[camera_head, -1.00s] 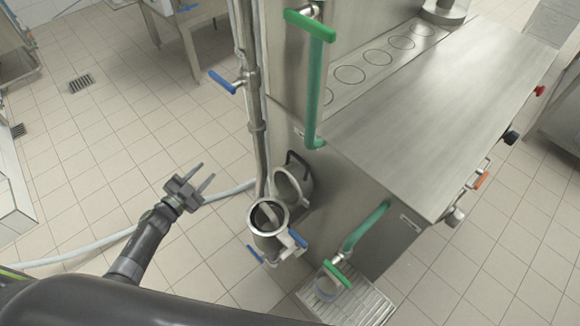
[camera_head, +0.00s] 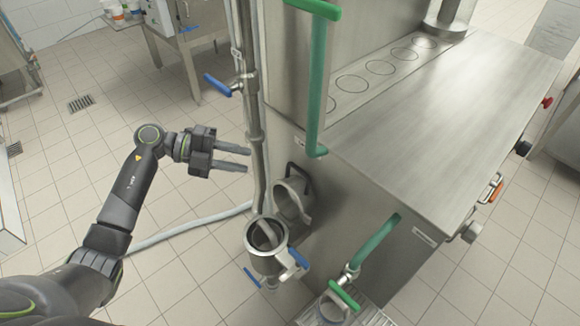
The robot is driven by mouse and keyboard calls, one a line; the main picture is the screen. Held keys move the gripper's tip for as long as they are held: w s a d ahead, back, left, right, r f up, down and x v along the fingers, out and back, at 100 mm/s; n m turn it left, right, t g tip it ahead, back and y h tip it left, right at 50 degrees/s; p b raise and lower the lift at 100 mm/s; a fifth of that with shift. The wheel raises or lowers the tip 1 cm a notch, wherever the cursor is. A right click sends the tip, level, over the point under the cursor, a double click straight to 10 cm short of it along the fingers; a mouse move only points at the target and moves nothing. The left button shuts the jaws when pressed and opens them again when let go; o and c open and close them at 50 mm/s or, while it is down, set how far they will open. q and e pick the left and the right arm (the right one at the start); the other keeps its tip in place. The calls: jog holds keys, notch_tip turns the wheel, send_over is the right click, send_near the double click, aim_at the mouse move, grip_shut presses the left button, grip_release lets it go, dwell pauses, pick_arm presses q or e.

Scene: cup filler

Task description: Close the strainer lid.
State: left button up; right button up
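The strainer (camera_head: 268,262) is a steel cup with a round open mouth, low in the middle of the view. Its lid (camera_head: 291,203) is a round steel disc with a black handle (camera_head: 297,172). The lid stands swung open, tilted up behind the mouth, beside the machine's side wall. My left gripper (camera_head: 248,161) is to the left of the vertical pipe and up and left of the lid, apart from it. Its two fingers point right with a gap between them, and nothing is between them. My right gripper is not in view.
A vertical steel pipe (camera_head: 254,130) with a blue-handled valve (camera_head: 217,85) rises between my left gripper and the machine (camera_head: 430,110). Blue levers (camera_head: 298,257) sit by the strainer. A green hose (camera_head: 376,240) is to the right.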

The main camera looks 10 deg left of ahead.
aim_at(290, 182)
pick_arm(q)
jog(key=p+x, duration=0.1)
jog(key=x, duration=1.1)
jog(key=shift+w+d, duration=0.1)
jog(key=shift+d, duration=0.2)
grip_shut()
